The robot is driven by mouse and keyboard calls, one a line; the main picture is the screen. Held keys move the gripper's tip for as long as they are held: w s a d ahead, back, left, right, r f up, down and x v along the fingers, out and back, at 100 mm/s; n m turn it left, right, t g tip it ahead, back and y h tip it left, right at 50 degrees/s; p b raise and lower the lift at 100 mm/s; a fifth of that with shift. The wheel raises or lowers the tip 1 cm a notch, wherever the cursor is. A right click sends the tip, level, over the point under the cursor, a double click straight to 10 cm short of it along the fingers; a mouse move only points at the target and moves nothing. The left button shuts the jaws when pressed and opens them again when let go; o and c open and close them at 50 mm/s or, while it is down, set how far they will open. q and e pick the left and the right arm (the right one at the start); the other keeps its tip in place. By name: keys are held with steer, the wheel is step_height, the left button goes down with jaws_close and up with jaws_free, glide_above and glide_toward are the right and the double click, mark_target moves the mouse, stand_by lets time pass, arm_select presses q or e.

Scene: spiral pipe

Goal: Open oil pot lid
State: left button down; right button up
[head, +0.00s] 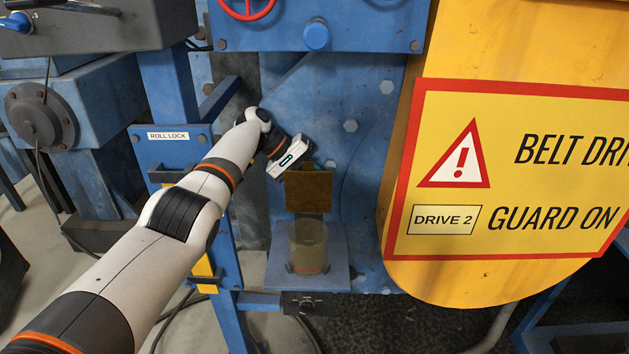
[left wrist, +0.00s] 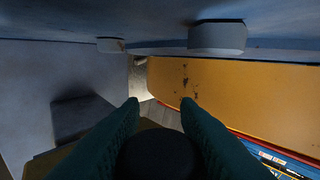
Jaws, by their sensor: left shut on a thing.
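The oil pot is a rusty brown box (head: 308,192) above a clear glass cylinder (head: 308,246) on a blue ledge. My left gripper (left wrist: 159,110) is at the top of the box. In the head view its fingers are mostly hidden behind the white gripper body (head: 290,157). In the left wrist view the two dark green fingers are on either side of a dark rounded thing (left wrist: 160,156), which seems to be the lid. They are shut on it. I cannot tell whether the lid is raised from the box. My right gripper is not in view.
A yellow belt guard (head: 400,235) with a warning sign stands close to the right of the pot. A blue machine wall with bolts is behind it. A blue post (head: 172,95) and a ROLL LOCK plate (head: 168,135) are on the left. A red handwheel (head: 247,8) is above.

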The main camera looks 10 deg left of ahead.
arm_select(q)
steer(key=c, duration=1.1)
jaws_free()
steer(key=shift+w+f, duration=0.1)
